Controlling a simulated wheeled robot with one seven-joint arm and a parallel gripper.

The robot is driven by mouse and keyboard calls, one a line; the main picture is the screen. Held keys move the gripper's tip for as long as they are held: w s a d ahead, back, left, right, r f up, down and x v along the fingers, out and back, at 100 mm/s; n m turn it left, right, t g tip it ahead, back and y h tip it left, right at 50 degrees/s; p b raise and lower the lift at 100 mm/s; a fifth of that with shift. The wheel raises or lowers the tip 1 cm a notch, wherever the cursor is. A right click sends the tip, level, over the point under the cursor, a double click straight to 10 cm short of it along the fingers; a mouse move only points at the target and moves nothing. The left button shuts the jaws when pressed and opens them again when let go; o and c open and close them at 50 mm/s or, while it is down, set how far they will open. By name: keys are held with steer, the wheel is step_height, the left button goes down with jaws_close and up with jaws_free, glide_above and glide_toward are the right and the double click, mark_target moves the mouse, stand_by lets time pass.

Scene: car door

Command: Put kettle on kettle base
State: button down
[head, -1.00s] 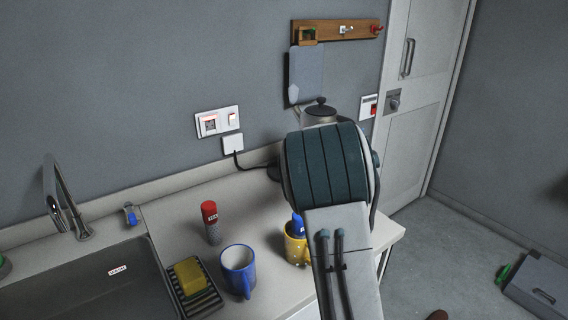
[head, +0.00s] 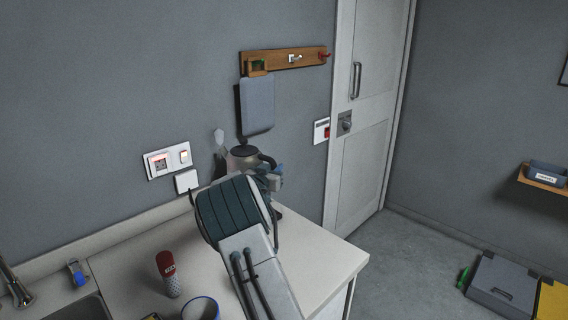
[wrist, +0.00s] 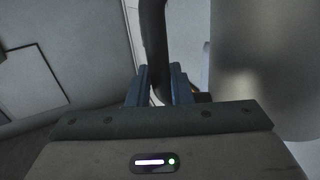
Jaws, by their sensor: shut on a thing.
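The metal kettle (head: 240,163) with a dark lid shows behind my arm in the head view. It looks upright, but its lower part is hidden. My gripper (head: 273,179) is at its right side, mostly covered by my own arm. In the wrist view, my gripper (wrist: 158,88) is shut on the kettle's dark handle (wrist: 154,40), with the shiny kettle body (wrist: 262,65) to the right. The kettle base is hidden behind my arm, so I cannot tell whether the kettle touches it.
A red-capped shaker (head: 168,272) and a blue mug (head: 201,308) stand on the counter (head: 125,262), left of my arm. A grey board (head: 257,106) hangs on the wall above the kettle. The counter's right end (head: 325,265) is clear.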

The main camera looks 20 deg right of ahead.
steer(key=shift+w+a, duration=0.15)
steer(key=shift+w, duration=0.15)
steer(key=shift+f+p, duration=0.4)
steer(key=shift+f, duration=1.6)
steer(key=shift+f, duration=0.2)
steer(key=c, duration=1.3)
jaws_free()
steer(key=shift+s+f, duration=0.1)
steer(key=shift+f, duration=0.05)
steer(key=shift+r, duration=0.25)
steer(key=b+v, duration=0.2)
steer(key=v, duration=1)
